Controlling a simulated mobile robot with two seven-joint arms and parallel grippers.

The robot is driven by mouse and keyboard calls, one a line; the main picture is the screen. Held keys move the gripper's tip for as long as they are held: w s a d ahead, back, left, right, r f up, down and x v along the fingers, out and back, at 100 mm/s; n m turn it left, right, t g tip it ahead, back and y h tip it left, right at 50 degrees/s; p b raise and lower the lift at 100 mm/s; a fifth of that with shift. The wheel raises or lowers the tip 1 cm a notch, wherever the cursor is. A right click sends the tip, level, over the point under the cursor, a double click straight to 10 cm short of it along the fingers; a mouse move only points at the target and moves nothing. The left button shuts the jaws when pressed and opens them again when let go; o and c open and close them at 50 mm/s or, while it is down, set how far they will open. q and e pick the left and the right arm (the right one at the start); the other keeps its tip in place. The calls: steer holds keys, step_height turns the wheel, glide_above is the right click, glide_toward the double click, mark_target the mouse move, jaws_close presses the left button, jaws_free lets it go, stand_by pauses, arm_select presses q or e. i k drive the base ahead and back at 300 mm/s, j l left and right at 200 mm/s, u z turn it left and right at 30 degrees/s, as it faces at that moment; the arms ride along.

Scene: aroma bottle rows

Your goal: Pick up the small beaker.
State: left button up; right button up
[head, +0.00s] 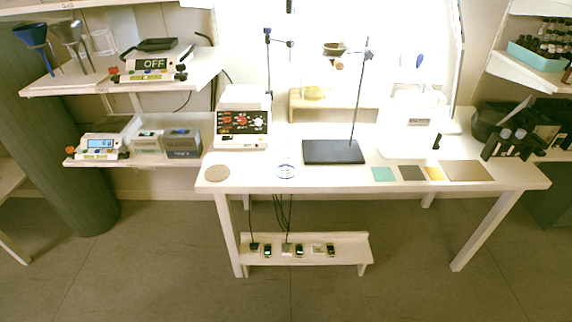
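A small clear glass vessel (286,171) stands near the front edge of the white table (262,182), left of the dark stand base; it is too small to tell whether it is a beaker or a dish. A clear glass container (103,43) stands on the upper left shelf. A glass vessel with a yellowish tint (314,86) is at the back of the table, by the small wooden stand. Neither of my grippers shows in the head view.
A stand with a black base (333,152) and upright rod fills the table's middle. A red-and-black-fronted device (242,122) stands left, a round tan disc (216,173) before it. Flat coloured squares (411,173) lie front right. A low bench (347,243) with small devices is below. Floor in front is clear.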

mark_target(285, 142)
steer(key=l+u, duration=0.1)
steer(key=u, duration=0.25)
steer(key=l+u, duration=0.15)
steer(key=u, duration=0.2)
steer(key=i+l+u, duration=0.1)
steer(key=u, duration=0.2)
steer(key=l+u, duration=0.25)
steer(key=l, duration=0.2)
steer(key=k+l+u, duration=0.1)
steer(key=l+u, duration=0.2)
steer(key=k+l, duration=0.1)
steer(key=l, duration=0.35)
steer(key=l+u, duration=0.1)
steer(key=l, duration=0.35)
steer(key=k+l, duration=0.15)
steer(key=l, duration=0.25)
steer(key=k+l+u, duration=0.1)
steer(key=l, duration=0.35)
steer(key=i+l, duration=0.3)
steer(key=i, duration=0.15)
